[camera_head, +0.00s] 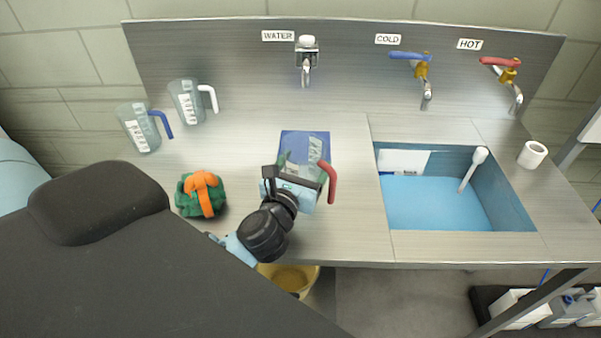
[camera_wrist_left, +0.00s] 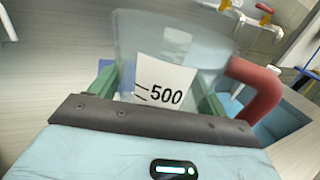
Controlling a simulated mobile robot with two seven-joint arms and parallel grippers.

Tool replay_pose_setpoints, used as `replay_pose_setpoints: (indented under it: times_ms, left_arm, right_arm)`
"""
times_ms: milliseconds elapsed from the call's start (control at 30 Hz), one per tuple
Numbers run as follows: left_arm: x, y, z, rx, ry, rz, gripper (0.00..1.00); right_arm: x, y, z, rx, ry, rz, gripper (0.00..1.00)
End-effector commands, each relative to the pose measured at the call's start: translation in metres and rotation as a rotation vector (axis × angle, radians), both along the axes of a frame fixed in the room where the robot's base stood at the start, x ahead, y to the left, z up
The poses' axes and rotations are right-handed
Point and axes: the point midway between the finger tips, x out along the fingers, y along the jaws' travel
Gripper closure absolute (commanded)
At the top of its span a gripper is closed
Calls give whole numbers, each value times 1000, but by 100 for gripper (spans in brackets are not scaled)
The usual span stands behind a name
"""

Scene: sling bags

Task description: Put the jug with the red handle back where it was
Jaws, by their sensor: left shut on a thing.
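The jug with the red handle (camera_head: 331,183) is clear, and its red handle points right. My left gripper (camera_head: 300,170) is shut on the jug's body, with the green fingers on either side of it. The jug is above or on a blue mat (camera_head: 303,143) on the counter; I cannot tell whether it touches. In the left wrist view the jug (camera_wrist_left: 180,40) shows a white label reading 500, between the green fingers of the left gripper (camera_wrist_left: 155,85). My right gripper is not in view.
A blue-handled jug (camera_head: 138,130) and a white-handled jug (camera_head: 187,103) stand at the back left. A green bundle with an orange strap (camera_head: 200,195) lies left of my gripper. Counter between is clear.

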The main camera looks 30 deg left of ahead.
Motion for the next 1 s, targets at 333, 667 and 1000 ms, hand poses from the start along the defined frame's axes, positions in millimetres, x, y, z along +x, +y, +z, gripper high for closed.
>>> replay_pose_setpoints:
  times_ms: [333,667,1000]
  left_arm:
    - [4,11,-36,1,3,2,54]
    - [4,11,-35,1,-2,1,54]
    - [4,11,-39,1,-1,1,2]
  right_arm:
    - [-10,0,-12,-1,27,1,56]
    - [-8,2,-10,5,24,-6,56]
    - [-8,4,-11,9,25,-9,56]
